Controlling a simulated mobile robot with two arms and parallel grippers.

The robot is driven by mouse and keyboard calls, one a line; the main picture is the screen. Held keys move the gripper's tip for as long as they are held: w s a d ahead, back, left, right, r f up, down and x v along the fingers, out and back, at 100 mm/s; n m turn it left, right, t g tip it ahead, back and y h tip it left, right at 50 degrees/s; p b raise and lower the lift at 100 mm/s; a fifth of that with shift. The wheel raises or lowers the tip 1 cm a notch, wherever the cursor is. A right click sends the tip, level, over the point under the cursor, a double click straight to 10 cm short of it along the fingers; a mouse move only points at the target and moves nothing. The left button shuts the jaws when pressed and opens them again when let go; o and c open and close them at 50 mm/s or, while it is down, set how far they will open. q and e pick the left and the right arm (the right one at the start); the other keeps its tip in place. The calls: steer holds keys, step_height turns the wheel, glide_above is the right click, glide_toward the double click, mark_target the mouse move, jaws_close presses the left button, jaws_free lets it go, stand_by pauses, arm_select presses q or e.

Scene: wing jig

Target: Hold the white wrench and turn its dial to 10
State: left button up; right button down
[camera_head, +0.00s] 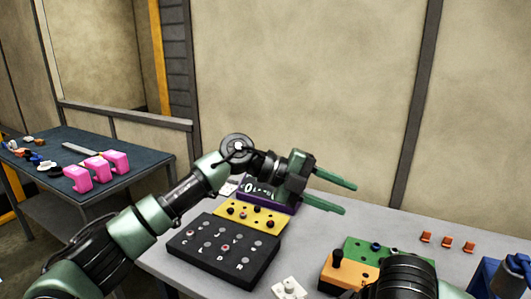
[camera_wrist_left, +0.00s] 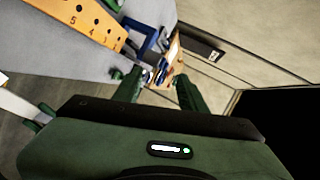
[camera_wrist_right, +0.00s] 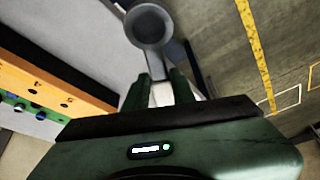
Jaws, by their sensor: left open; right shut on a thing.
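In the right wrist view, my right gripper (camera_wrist_right: 158,90) is shut on a pale grey-white tool with a round, hollow head (camera_wrist_right: 149,27), which I take to be the white wrench. Its shaft runs from between the fingers up to the head. Its dial and any numbers cannot be made out. The wrench does not show clearly in the head view. My left gripper (camera_head: 335,197) is open and empty, above the back of the table, apart from the boards. It also shows in the left wrist view (camera_wrist_left: 160,85), fingers spread.
On the grey table (camera_head: 200,277) are a black lettered board (camera_head: 225,250), a yellow board (camera_head: 250,216), an orange box (camera_head: 345,274), a green board (camera_head: 365,249) and orange blocks (camera_head: 447,242). A blue table (camera_head: 130,160) with pink blocks stands left.

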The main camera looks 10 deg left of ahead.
arm_select(q)
steer(key=w+a+r+n+t, duration=0.2)
steer(key=w+a+n+t, duration=0.6)
steer(key=w+a+t, duration=0.5)
steer(key=w+a, duration=0.1)
steer(key=a, duration=0.4)
steer(key=shift+w+a, duration=0.2)
steer(key=shift+h, duration=0.3)
